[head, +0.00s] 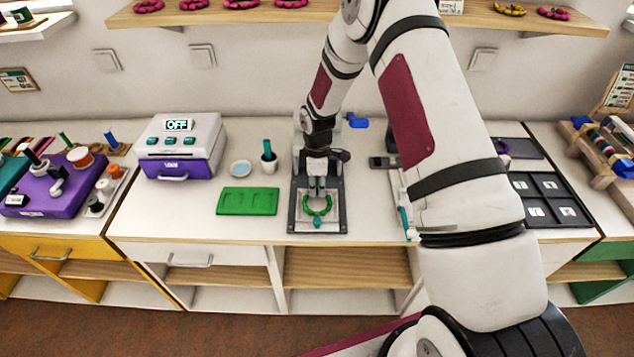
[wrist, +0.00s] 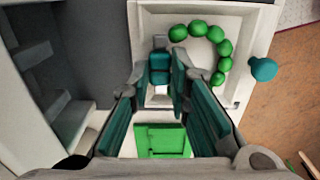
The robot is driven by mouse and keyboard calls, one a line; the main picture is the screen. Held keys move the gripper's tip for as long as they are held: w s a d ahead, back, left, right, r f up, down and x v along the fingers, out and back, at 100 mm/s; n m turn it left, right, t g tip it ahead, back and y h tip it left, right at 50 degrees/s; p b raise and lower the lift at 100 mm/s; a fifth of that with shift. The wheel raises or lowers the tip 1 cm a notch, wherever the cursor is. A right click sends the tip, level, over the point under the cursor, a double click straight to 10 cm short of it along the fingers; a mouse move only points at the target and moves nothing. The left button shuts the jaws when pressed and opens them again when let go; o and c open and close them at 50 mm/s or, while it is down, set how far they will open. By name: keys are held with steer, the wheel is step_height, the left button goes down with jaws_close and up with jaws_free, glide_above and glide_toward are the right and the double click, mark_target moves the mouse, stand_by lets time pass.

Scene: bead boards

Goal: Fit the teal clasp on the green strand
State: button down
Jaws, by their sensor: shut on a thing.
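The green strand (head: 328,209) lies as an open curve of round beads in a square pale holder (head: 303,224) set in a dark frame. In the wrist view the strand's beads (wrist: 225,48) curve round the right side of the holder, with a gap toward my gripper. My gripper (head: 317,190) points down over the strand's far side. In the wrist view its teal-padded fingers (wrist: 160,76) are shut on the small teal clasp (wrist: 160,62), close to the strand's open side. Whether clasp and strand touch cannot be told.
A green board (head: 247,201) lies to the left. A small dish (head: 240,168), a cup (head: 269,165) and a purple-and-white machine (head: 180,150) reading OFF stand behind. A dark compartment tray (head: 545,188) lies right.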

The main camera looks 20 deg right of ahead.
stand_by(0.4)
steer(key=c, duration=1.1)
jaws_free()
steer(key=shift+r+p, duration=0.5)
steer(key=shift+r, duration=3)
